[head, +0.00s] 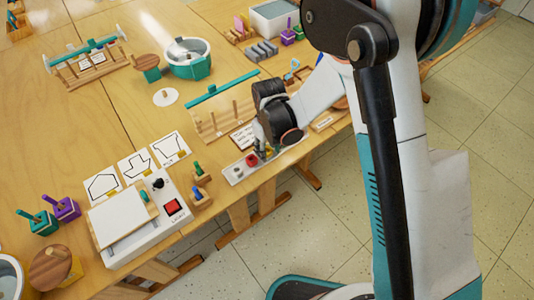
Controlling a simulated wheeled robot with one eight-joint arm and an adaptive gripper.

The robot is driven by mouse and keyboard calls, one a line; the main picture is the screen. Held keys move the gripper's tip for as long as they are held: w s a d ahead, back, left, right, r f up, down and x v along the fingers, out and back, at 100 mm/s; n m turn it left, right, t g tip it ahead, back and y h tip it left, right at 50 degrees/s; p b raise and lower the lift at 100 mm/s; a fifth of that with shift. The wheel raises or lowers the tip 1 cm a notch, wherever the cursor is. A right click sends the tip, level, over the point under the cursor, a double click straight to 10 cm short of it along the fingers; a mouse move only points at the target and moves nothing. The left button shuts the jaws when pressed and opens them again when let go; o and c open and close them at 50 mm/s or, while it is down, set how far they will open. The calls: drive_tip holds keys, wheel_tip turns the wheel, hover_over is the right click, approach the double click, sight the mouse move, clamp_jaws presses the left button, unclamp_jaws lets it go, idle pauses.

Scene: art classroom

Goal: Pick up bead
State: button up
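A small red piece (252,160), which may be a bead, sits on a narrow white tray (236,174) at the table's near edge. Small yellow, green and blue pieces (265,152) stand beside it; which piece is the bead, I cannot tell. My gripper (278,140) reaches down from the right over the right part of this tray, close to the small pieces. Its fingertips are too small and dark to tell whether they are open or touch anything.
A rack with wooden pegs and a teal bar (222,108) stands just behind the tray. A white box with a red button (140,215) and small peg blocks (200,185) lie to the left. The floor (300,225) drops away in front.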

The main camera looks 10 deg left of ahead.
drive_tip(key=c, duration=0.5)
wheel_tip(320, 180, up, 20)
drive_tip(key=p, duration=0.6)
